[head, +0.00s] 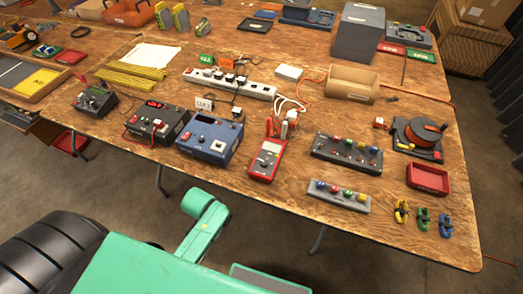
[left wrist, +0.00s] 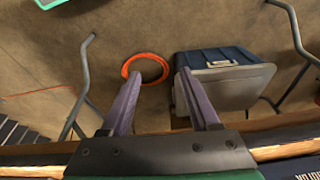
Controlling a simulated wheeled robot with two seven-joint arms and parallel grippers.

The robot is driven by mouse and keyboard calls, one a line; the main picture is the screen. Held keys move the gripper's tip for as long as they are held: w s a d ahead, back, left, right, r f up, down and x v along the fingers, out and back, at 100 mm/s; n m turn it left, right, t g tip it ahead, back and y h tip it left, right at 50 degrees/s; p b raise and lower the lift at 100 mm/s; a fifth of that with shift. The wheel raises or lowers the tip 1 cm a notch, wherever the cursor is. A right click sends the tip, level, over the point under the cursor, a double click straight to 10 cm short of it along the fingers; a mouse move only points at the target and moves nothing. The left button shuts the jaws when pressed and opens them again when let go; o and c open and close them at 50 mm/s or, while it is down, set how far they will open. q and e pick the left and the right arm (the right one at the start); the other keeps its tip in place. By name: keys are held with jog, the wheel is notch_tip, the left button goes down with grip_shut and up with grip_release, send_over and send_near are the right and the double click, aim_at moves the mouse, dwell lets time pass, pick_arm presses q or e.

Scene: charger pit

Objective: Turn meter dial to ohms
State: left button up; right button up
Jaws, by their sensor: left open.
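The red multimeter (head: 267,158) lies near the front edge of the wooden table in the head view, with a grey display at its far end. Its dial (head: 264,162) is small there, and I cannot read its setting. The multimeter does not show in the left wrist view. My left gripper's fingers and my right gripper are not visible in the head view.
A blue power supply (head: 209,138) stands left of the meter. A dark panel with coloured knobs (head: 347,150) and a grey one (head: 338,196) lie to its right. A power strip (head: 230,84) lies behind. An orange ring (left wrist: 146,68) and a lidded bin (left wrist: 226,75) are on the floor.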

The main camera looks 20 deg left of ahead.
pick_arm(q)
jog(key=w+r+n, duration=0.1)
jog(key=r, duration=0.2)
jog(key=w+d+r+n+h, duration=0.1)
jog(key=w+r+n, duration=0.1)
jog(key=r, duration=0.2)
jog(key=w+d+r+n+t, duration=0.1)
jog(key=w+r, duration=0.1)
jog(key=r, duration=0.2)
jog(key=shift+w+d+n+h+p, duration=0.1)
jog(key=shift+d+n+h+p, duration=0.2)
jog(key=shift+p, duration=0.1)
jog(key=n+g+h, duration=0.2)
jog(key=n, duration=1.7)
send_near(264, 162)
jog(key=x, duration=0.8)
jog(key=shift+a+f, duration=0.1)
jog(key=shift+a, duration=0.05)
jog(key=shift+p, duration=0.35)
grip_shut()
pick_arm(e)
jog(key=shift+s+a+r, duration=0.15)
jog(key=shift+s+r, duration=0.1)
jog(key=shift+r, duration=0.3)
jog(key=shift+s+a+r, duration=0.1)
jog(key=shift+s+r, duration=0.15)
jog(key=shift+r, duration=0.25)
